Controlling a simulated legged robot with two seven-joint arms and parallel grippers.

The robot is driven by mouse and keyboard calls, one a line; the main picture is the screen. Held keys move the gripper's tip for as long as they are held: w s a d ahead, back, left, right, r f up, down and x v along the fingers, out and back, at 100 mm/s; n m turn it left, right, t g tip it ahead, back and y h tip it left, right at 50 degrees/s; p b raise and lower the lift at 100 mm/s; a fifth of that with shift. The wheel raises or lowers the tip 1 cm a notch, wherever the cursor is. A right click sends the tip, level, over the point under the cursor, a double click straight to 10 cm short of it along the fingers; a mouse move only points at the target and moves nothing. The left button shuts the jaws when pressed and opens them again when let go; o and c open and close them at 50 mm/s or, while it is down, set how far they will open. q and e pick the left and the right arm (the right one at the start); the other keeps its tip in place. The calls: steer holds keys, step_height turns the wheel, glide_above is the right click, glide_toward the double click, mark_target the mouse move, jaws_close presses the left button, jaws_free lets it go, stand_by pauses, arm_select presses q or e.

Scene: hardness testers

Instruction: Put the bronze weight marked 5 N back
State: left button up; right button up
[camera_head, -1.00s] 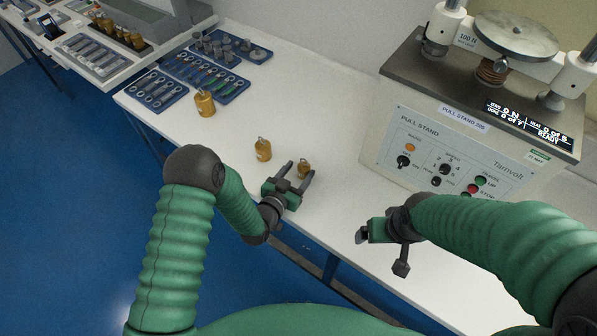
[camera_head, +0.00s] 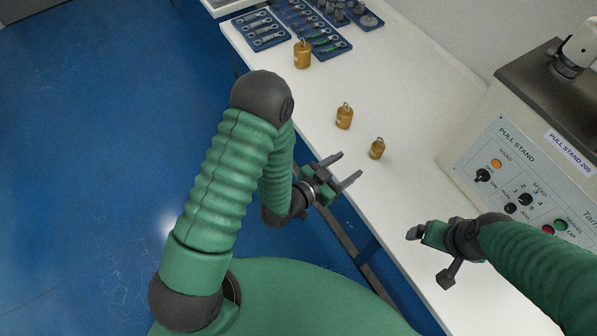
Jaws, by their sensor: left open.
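Three bronze weights with top loops stand upright on the white table: a large one (camera_head: 302,54), a medium one (camera_head: 344,117) and a small one (camera_head: 377,149). Their markings are too small to read, so I cannot tell which is 5 N. My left gripper (camera_head: 348,168) is open and empty, at the table's front edge. Its fingers point toward the small weight but are apart from it. My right gripper (camera_head: 420,234) is over the table in front of the pull stand, away from the weights; its finger gap is not clear.
The pull stand (camera_head: 512,150) with its knobs and buttons stands at the right. Blue trays (camera_head: 333,50) with wrench-like parts and grey weights lie at the far end. The table (camera_head: 410,105) is clear between the weights and the pull stand.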

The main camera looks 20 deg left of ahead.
arm_select(q)
steer(key=a+g+y, duration=0.1)
steer(key=w+a, duration=0.1)
steer(key=a+g+y, duration=0.1)
steer(key=a, duration=0.1)
steer(key=shift+w+r+g+y, duration=0.15)
steer(key=shift+r+g+y, duration=0.15)
steer(key=shift+r, duration=0.1)
steer(key=s+a+r+n+g+y, duration=0.2)
steer(key=s+a+r+g, duration=0.1)
steer(key=s, duration=0.5)
steer(key=s+a+r+n+g+y, duration=0.2)
steer(key=s+a+r+n+g, duration=0.1)
steer(key=s+a+g, duration=0.2)
steer(key=s+a, duration=0.2)
steer(key=s, duration=0.1)
steer(key=shift+r+n, duration=0.2)
steer(key=shift+n, duration=0.1)
step_height(320, 180, up, 3)
steer(key=p, duration=0.2)
steer(key=shift+a+f+p, duration=0.1)
steer(key=shift+f+p, duration=0.05)
steer(key=shift+p, duration=0.2)
